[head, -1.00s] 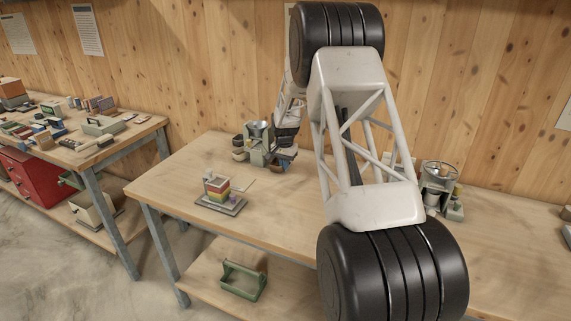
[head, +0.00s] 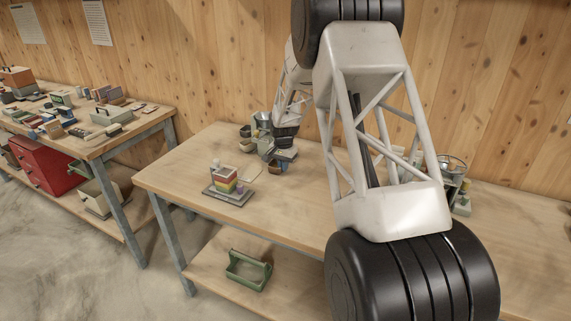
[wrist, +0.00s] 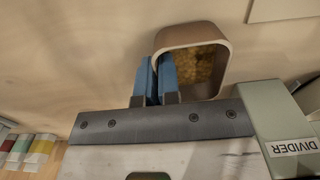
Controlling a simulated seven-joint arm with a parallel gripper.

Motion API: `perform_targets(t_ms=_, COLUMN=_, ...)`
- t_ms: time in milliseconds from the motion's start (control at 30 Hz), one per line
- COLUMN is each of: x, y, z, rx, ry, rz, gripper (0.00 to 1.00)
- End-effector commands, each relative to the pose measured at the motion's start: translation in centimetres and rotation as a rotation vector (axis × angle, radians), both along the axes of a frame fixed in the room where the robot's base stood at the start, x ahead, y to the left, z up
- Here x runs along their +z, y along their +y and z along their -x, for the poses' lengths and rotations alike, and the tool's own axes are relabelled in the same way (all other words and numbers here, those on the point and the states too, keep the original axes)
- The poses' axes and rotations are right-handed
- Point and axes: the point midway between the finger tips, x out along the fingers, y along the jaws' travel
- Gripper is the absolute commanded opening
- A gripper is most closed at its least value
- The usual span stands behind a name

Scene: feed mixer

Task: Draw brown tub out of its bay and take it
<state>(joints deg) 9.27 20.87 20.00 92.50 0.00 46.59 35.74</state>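The brown tub (wrist: 222,62) is a rounded open box with yellow grain-like feed inside, in the upper middle of the wrist view. My gripper (wrist: 156,72) has its two blue fingers close together across the tub's left wall, one outside and one inside, pinching it. Bare wood shows around the tub's left and upper sides. A grey-green block labelled DIVIDER (wrist: 270,115) is at its lower right. In the head view the feed mixer (head: 263,121) stands at the back of the table, with my gripper (head: 269,155) in front of it, partly hiding the bays.
A tray with a colored layered block (head: 225,180) stands front left of the mixer. A second metal-bowled device (head: 455,170) is partly hidden behind my arm. A green carrier (head: 247,270) sits on the lower shelf.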

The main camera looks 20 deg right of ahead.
Motion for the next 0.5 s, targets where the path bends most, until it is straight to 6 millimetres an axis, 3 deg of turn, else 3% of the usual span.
perform_targets(t_ms=500, x=-0.26, y=0.57, z=0.65, rx=0.000, ry=0.005, rz=-0.001, gripper=0.00)
